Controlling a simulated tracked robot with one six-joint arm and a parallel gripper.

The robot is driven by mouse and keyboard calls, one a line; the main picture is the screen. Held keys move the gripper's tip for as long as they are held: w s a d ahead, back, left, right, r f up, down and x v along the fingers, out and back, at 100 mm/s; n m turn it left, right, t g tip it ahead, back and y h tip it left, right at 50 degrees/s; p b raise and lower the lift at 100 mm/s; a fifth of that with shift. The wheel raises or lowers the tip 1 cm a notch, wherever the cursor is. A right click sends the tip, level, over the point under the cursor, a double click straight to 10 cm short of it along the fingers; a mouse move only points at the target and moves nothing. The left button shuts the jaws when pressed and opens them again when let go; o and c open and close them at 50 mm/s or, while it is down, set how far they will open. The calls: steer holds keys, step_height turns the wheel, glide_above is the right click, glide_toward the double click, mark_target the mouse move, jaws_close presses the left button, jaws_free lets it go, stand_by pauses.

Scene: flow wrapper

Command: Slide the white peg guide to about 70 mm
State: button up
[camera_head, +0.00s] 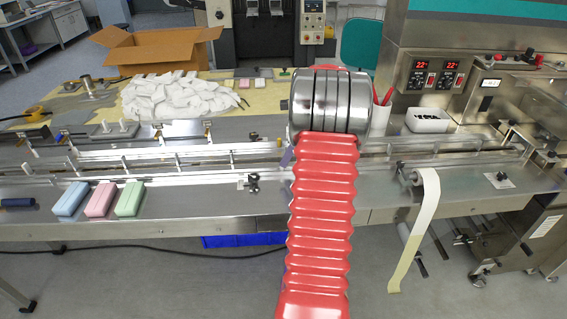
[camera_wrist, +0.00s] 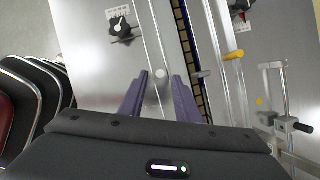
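In the wrist view, my gripper (camera_wrist: 161,82) has two purple fingers standing apart with a gap between them. A small round white piece (camera_wrist: 161,73) shows between the fingertips, on a long metal strip. It looks like the top of the white peg guide, but I cannot be sure. The fingers do not visibly touch it. No 70 mm mark is readable; a small scale plate with a black knob (camera_wrist: 122,27) sits at the upper left. In the head view, my red arm hides most of the gripper and the peg; a bit of purple finger (camera_head: 287,157) shows.
A yellow-capped rod (camera_wrist: 234,55) and a clamp with a black knob (camera_wrist: 303,127) stand to the right in the wrist view. In the head view, rails run along the conveyor. Blue (camera_head: 70,198), pink (camera_head: 101,199) and green (camera_head: 130,198) blocks lie at the left.

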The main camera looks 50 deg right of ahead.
steer(key=shift+x, duration=1.65)
steer(key=shift+c, duration=0.3)
jaws_close()
